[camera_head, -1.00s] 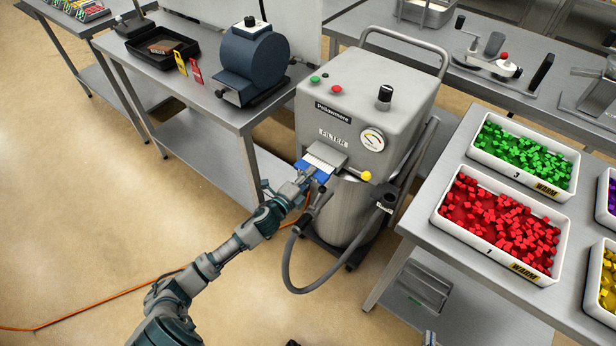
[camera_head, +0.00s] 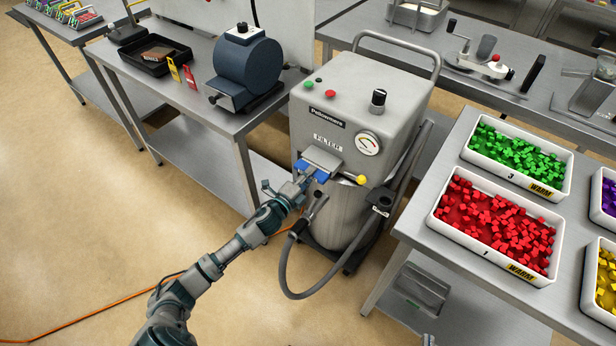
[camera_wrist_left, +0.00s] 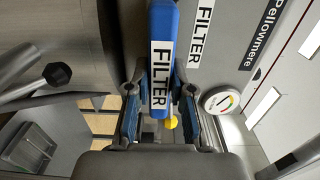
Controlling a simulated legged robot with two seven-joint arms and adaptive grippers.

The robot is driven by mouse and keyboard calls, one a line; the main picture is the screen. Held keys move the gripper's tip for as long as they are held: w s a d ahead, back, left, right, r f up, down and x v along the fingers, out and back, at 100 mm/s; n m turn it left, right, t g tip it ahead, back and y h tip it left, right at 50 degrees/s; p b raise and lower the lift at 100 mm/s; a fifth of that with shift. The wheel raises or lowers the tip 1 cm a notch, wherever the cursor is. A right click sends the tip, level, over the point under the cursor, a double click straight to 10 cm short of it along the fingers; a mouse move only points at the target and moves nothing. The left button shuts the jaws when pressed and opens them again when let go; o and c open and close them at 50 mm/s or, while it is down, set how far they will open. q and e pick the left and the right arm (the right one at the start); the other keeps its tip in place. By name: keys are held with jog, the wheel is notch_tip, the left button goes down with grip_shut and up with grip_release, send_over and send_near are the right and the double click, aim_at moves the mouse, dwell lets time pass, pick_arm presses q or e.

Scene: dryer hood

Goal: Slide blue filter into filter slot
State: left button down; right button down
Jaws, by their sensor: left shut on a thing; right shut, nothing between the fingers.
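The blue filter (camera_head: 321,177) is at the front of the grey machine, at the slot under the FILTER label (camera_head: 328,142). A grey plate (camera_head: 323,158) juts out just above it. My left gripper (camera_head: 303,181) is shut on the filter's near end. In the left wrist view the filter (camera_wrist_left: 162,30), with its white FILTER label, lies lengthwise between the two fingers (camera_wrist_left: 160,112). My right gripper is not clearly in view.
A yellow-knobbed lever (camera_head: 361,179) is right of the filter. A grey hose (camera_head: 284,262) loops below, beside the metal canister (camera_head: 335,220). A table with trays of red cubes (camera_head: 490,220) and green cubes (camera_head: 520,155) stands at right. Open floor lies left of the machine.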

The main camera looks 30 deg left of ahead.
pick_arm(q)
jog(key=shift+w, duration=0.2)
jog(key=c, duration=0.9)
grip_release()
jog(key=shift+w, duration=0.1)
jog(key=shift+c, duration=0.2)
jog(key=s, duration=1.2)
jog(key=shift+a, duration=0.4)
